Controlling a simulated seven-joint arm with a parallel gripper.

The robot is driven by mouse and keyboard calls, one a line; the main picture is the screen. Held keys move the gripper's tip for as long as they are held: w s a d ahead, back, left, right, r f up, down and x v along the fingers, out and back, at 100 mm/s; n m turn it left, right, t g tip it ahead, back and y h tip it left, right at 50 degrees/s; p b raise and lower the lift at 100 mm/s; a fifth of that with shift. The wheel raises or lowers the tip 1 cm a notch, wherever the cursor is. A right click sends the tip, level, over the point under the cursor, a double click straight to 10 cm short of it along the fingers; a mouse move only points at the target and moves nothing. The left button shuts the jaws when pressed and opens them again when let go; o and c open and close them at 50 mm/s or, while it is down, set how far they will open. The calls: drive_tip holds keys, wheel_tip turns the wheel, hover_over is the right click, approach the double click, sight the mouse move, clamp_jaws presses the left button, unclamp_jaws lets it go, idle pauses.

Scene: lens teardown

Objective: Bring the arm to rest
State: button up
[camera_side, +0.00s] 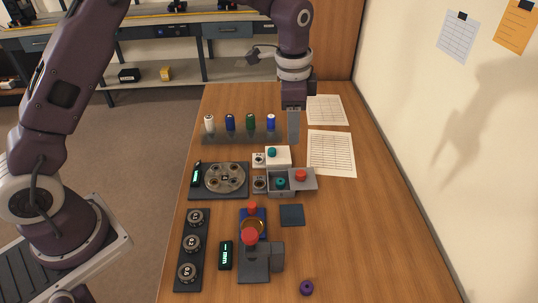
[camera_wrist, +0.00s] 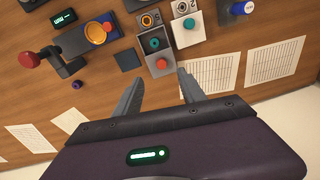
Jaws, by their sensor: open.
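My gripper (camera_side: 293,138) hangs over the back right of the wooden table, beside the rack of coloured bottles and left of the paper sheets. In the wrist view my gripper (camera_wrist: 158,84) has its two fingers spread apart with nothing between them. My arm arches over the table from the left. Whether the fingertips touch anything below cannot be told.
A rack (camera_side: 240,138) holds several bottles. A grey box (camera_side: 281,192) with teal and red knobs, a round tray (camera_side: 225,178), a dial strip (camera_side: 192,255) and a red-knobbed press (camera_side: 254,265) stand nearer. A purple ring (camera_side: 306,288) lies front right.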

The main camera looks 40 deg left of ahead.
drive_tip(key=s+a+r+n+t, duration=0.1)
drive_tip(key=s+a+r+n, duration=0.15)
drive_tip(key=s+r, duration=0.45)
drive_tip(key=s+a+r+n+t, duration=0.2)
drive_tip(key=s+r+n, duration=0.1)
drive_tip(key=s+r, duration=0.5)
drive_tip(key=s+a+f+n+t, duration=0.1)
drive_tip(key=s+n, duration=0.3)
drive_tip(key=s, duration=1.2)
drive_tip(key=shift+s+a+f+n+t, duration=0.3)
drive_tip(key=shift+a+n+t, duration=0.1)
drive_tip(key=shift+a, duration=0.25)
